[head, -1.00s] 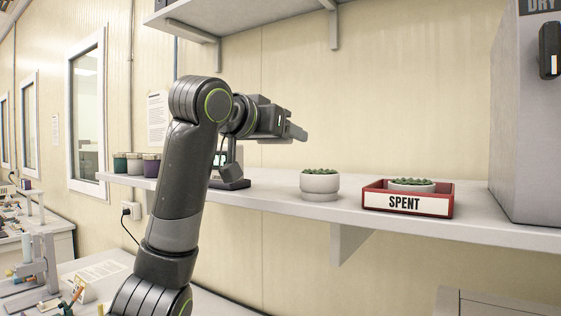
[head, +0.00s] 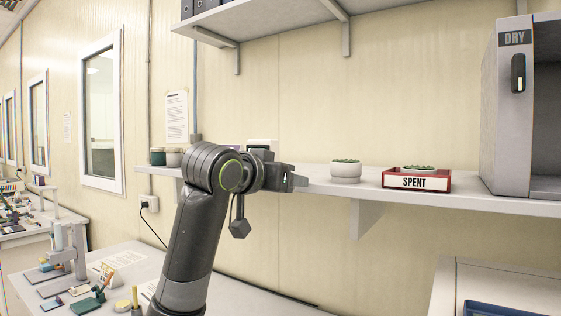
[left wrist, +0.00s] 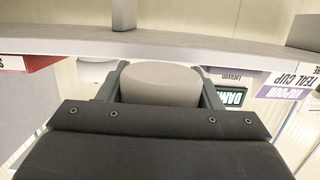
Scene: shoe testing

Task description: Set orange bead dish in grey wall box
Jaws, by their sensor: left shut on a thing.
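My left gripper (head: 296,181) is in front of the wall shelf, left of the white bowl. In the left wrist view its fingers (left wrist: 160,95) are shut on a plain pale grey, rounded dish (left wrist: 160,84). The inside of this dish is hidden, so I cannot see orange beads. The grey box (head: 505,125) marked DRY stands at the right end of the shelf. Its dark handle is on the front panel, and an open interior (head: 546,130) shows to the right, cut by the picture edge. My right gripper is not in view.
The shelf (head: 465,200) carries a white bowl of green beads (head: 346,172) and a red SPENT tray (head: 447,184) with another green-bead bowl inside. Labelled things stand on its left part. An upper shelf (head: 265,22) overhangs. A cluttered bench lies lower left.

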